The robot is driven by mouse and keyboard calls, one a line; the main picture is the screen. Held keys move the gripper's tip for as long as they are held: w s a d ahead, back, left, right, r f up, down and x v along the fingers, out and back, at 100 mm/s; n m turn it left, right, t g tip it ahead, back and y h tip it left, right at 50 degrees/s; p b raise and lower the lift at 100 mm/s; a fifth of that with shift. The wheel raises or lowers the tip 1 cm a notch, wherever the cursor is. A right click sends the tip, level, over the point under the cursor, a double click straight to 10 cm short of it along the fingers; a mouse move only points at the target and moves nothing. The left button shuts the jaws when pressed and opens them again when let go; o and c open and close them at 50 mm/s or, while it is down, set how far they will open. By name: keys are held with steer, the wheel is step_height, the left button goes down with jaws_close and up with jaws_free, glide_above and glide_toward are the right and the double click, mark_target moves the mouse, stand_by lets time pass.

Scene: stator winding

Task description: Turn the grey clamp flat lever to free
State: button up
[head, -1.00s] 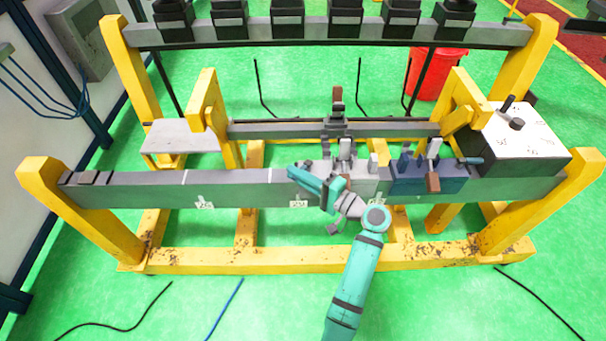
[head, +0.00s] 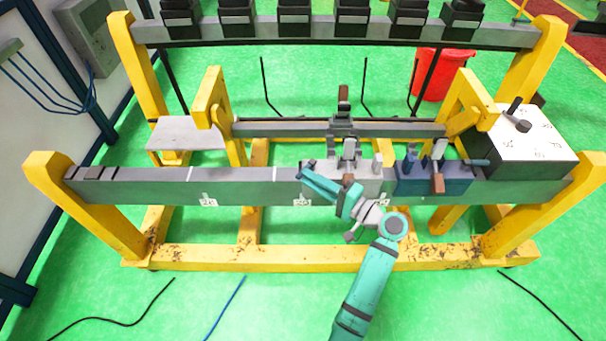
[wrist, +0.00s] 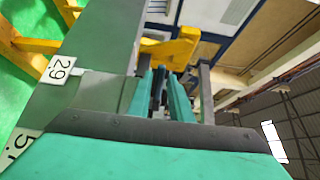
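The grey clamp (head: 368,181) sits on the front face and top of the long grey beam (head: 245,188), right of its middle, in the head view. Its brown-ended flat lever (head: 348,181) points down toward the front, beside my gripper (head: 305,170). My gripper reaches up and left past the clamp's left front, its tips near the clamp's left edge. In the wrist view the two teal fingers of my gripper (wrist: 163,95) stand apart with a narrow gap and no clear object held. Dark parts show beyond the gap. Whether the fingers touch the clamp cannot be told.
A blue clamp (head: 450,182) with a brown handle (head: 438,184) stands right of the grey one. A white-topped box (head: 530,140) is at the right end. Yellow frame posts (head: 85,205) bound the beam.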

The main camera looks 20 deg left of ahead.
steer(key=v, duration=0.7)
